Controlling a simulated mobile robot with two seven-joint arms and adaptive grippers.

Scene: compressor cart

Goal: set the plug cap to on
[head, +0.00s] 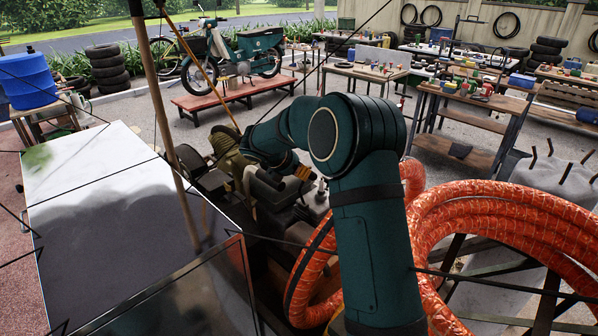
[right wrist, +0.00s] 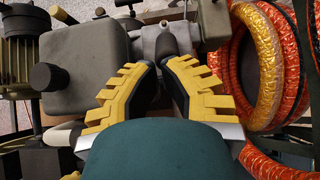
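My right gripper (right wrist: 163,66) shows in the right wrist view with its two yellow, black-padded fingers leaning in toward each other and a narrow gap between the tips. A small grey rounded piece (right wrist: 166,46), possibly the plug cap, is right at the fingertips. I cannot tell whether the fingers touch it, and its setting cannot be read. In the head view my right arm reaches over the compressor machinery (head: 270,195), where the gripper is small and partly hidden. My left gripper is not in view.
Thick orange hoses (head: 490,215) coil right of my arm; they also show in the right wrist view (right wrist: 255,70). A grey box-shaped housing (right wrist: 85,55) with a dark knob stands left of the fingers. A large pale panel (head: 120,210) and a thin post (head: 170,120) stand at the left.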

